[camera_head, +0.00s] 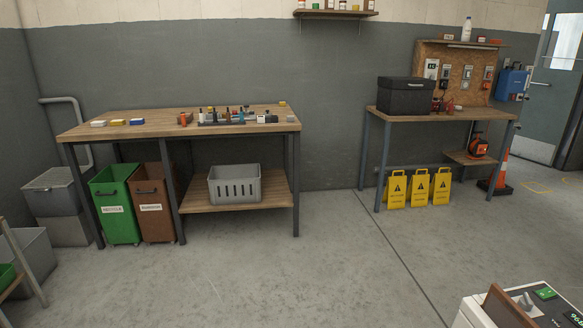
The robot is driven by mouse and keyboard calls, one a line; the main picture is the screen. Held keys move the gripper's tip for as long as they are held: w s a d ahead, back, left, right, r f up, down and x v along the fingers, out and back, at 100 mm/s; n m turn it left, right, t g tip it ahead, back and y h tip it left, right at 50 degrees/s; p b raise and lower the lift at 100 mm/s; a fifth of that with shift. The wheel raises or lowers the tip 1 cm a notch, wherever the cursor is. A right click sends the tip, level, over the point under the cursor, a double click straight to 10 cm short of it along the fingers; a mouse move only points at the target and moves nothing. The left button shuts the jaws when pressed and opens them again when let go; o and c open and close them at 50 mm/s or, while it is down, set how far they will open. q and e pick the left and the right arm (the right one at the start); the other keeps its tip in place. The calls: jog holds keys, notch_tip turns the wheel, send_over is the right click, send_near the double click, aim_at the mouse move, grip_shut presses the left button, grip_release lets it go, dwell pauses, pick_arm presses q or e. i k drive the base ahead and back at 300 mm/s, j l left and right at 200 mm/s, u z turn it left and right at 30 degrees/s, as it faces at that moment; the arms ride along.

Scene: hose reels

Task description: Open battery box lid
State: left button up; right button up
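A black box (405,96) with a lid stands on the left part of the right-hand workbench (440,117). Its lid looks shut. I see no readable label on it, so I cannot tell for sure that it is the battery box. Neither of my grippers is in view.
A long wooden workbench (170,126) with small items stands at the left, with green (115,205) and brown (152,203) bins under it. Yellow signs (419,188) stand below the right bench. A white unit (522,305) is at the lower right. The middle floor is clear.

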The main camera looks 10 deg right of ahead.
aim_at(392, 83)
jog(key=i+l+z, duration=0.15)
jog(key=i, duration=0.5)
jog(key=i+z, duration=0.15)
jog(key=i, duration=0.45)
jog(key=i+z, duration=0.15)
jog(key=i, duration=0.5)
jog(key=i+j+z, duration=0.15)
jog(key=i, duration=0.45)
jog(key=i+j+z, duration=0.2)
jog(key=i, duration=0.45)
jog(key=l, duration=0.1)
